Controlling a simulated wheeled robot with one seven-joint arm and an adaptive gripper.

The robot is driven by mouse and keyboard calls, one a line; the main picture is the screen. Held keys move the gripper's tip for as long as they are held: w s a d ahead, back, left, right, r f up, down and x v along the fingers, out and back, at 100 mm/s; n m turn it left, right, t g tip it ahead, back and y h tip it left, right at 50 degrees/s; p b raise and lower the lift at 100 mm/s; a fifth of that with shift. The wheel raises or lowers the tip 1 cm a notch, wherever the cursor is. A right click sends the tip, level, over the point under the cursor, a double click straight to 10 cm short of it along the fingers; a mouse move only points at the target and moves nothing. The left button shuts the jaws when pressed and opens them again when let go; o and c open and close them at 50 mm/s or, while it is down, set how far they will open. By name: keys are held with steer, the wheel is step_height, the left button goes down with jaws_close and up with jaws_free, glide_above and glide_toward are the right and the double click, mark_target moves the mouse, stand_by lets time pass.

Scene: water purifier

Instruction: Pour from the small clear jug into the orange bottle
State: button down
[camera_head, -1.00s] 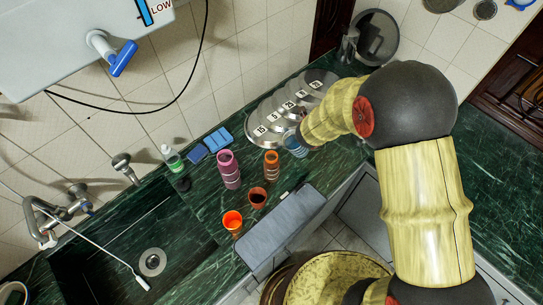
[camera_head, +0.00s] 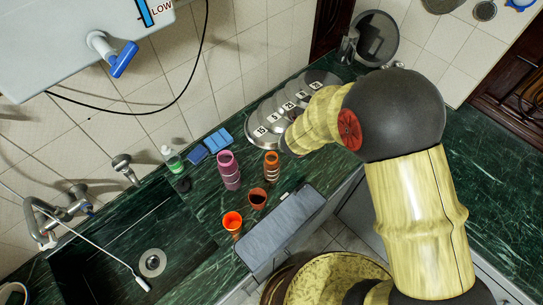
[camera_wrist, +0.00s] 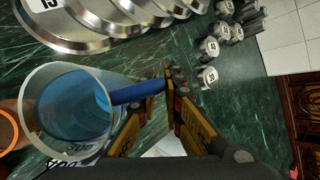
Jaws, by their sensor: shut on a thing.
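The small clear jug (camera_wrist: 75,112) fills the left of the wrist view, with blue showing inside it and a blue handle (camera_wrist: 138,92). My gripper (camera_wrist: 166,96) is shut on that handle. In the head view my arm hides the jug and the gripper. The orange bottle (camera_head: 271,165) stands on the green counter in the head view, just left of my wrist. An orange round rim (camera_wrist: 8,130), likely this bottle, shows at the left edge of the wrist view, beside the jug. I cannot tell whether they touch.
A pink bottle (camera_head: 229,170), a dark-filled orange cup (camera_head: 257,198) and a bright orange cup (camera_head: 232,221) stand near the orange bottle. A grey slab (camera_head: 280,230) lies at the counter's front edge; a sink is left.

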steer(key=shift+s+a+r+t+h, duration=0.2)
steer(key=shift+a+r+t+h, duration=0.15)
steer(key=shift+r, duration=0.25)
steer(key=shift+s+a+r+t+h, duration=0.15)
steer(key=shift+a+r+t+h, duration=0.15)
steer(key=shift+r, duration=0.25)
stand_by(0.9)
steer(key=shift+s+a+r+n+t+h+b, duration=0.2)
steer(key=shift+r+t+h+b, duration=0.2)
steer(key=shift+r, duration=0.2)
steer(key=shift+s+a+r+n+t+h+b, duration=0.1)
steer(key=shift+a+r+n+t+h+b, duration=0.1)
steer(key=shift+r+t+h+b, duration=0.25)
steer(key=shift+s+a+r+n+t+h+b, duration=0.2)
steer(key=shift+r+h+b, duration=0.1)
steer(key=shift+r, duration=0.4)
stand_by(4.3)
